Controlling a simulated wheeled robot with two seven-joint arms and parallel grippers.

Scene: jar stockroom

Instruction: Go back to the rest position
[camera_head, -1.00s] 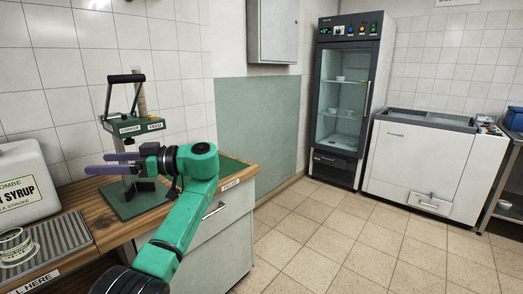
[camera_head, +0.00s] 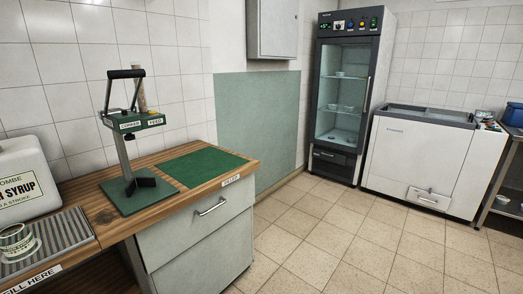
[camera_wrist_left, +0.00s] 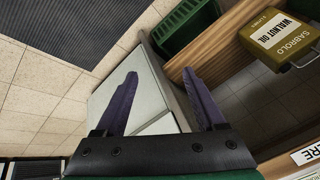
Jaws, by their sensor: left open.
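My left gripper (camera_wrist_left: 160,105) shows in the left wrist view with its two purple fingers spread apart and nothing between them. It hangs in front of the counter's white drawer front (camera_wrist_left: 150,95), apart from the objects around it. My left arm and gripper are out of the head view. My right gripper is in neither view.
The wooden counter (camera_head: 85,240) carries a green corker stand (camera_head: 128,195), a green mat (camera_head: 203,167), a syrup container (camera_head: 25,180) and a jar (camera_head: 17,242) on a ribbed tray (camera_head: 70,230). A glass-door fridge (camera_head: 343,95) and a white chest (camera_head: 430,160) stand behind open tiled floor (camera_head: 330,240).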

